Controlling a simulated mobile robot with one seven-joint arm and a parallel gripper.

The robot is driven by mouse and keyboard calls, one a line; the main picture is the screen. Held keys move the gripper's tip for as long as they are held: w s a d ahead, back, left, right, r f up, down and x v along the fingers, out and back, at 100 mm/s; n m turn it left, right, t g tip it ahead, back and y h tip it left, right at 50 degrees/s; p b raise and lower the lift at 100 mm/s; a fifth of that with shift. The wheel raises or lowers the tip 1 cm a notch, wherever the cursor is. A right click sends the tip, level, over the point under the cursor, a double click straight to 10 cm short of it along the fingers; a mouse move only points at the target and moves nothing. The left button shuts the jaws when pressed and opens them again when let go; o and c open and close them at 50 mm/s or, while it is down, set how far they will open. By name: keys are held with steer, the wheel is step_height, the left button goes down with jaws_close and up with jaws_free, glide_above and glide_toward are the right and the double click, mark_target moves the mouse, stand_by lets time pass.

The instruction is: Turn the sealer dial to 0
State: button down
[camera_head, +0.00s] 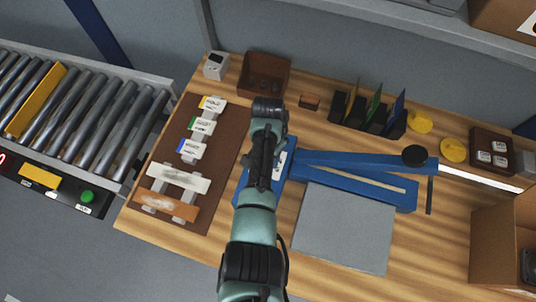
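The sealer (345,165) is blue, with a long flat base and a hinged arm, and lies across the middle of the table. A round black knob (414,155) sits on top at its right end. A white panel (280,165) shows at its left end, partly covered by my arm. I cannot make out the dial or its setting; it may be behind my arm. My arm reaches up from the bottom over the sealer's left end. No gripper fingers can be made out, so I cannot tell whether they touch anything.
A grey plate (345,230) lies in front of the sealer. A brown mat (172,212) with labelled items is at left, beside a roller conveyor (95,125). A brown tray (245,72), black file holders (350,124), yellow rolls (454,150) and a cardboard box (490,225) stand around.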

stand_by(0.4)
steer(key=shift+c, duration=1.9)
jaws_free()
step_height(320, 180, up, 13)
steer(key=b, duration=0.1)
steer(key=shift+b, duration=0.3)
